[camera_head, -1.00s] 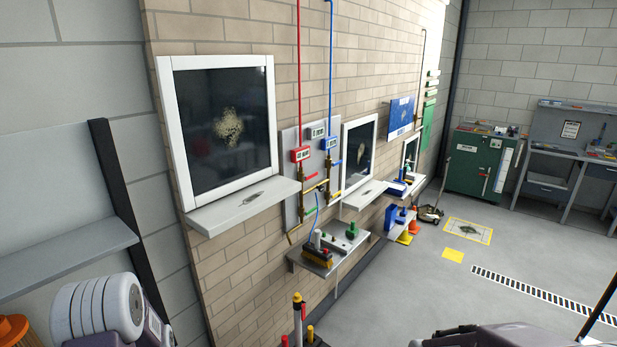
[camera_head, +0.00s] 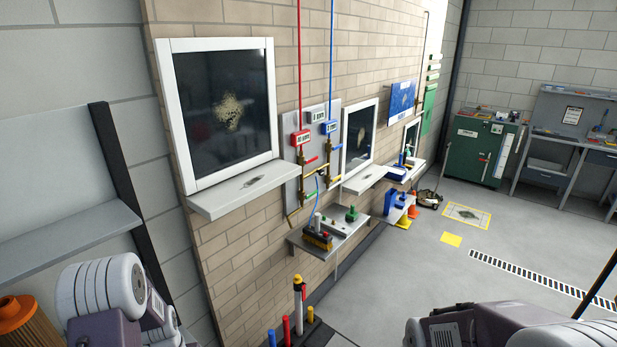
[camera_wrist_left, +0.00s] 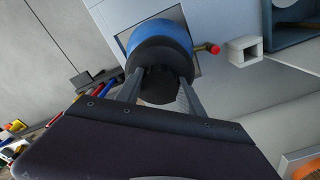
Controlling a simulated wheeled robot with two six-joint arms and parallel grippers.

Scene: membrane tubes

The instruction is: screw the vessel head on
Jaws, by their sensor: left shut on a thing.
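In the left wrist view a round thing (camera_wrist_left: 158,50), black in front with a blue band behind, looks like the vessel head. My left gripper (camera_wrist_left: 157,82) is shut on its black part, one finger on each side. A pale grey panel lies behind it. I cannot tell whether the head touches a vessel, as its far side is hidden. The head view shows my left arm (camera_head: 105,290) at the lower left, but not its gripper. My right arm (camera_head: 470,325) is at the lower right; its gripper is out of view.
A pleated filter with an orange cap (camera_head: 18,312) stands at the lower left. A wall shelf (camera_head: 335,238) holds small fittings, and a stand with coloured posts (camera_head: 300,325) is below it. A green cabinet (camera_head: 485,150) stands far back. The floor at right is open.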

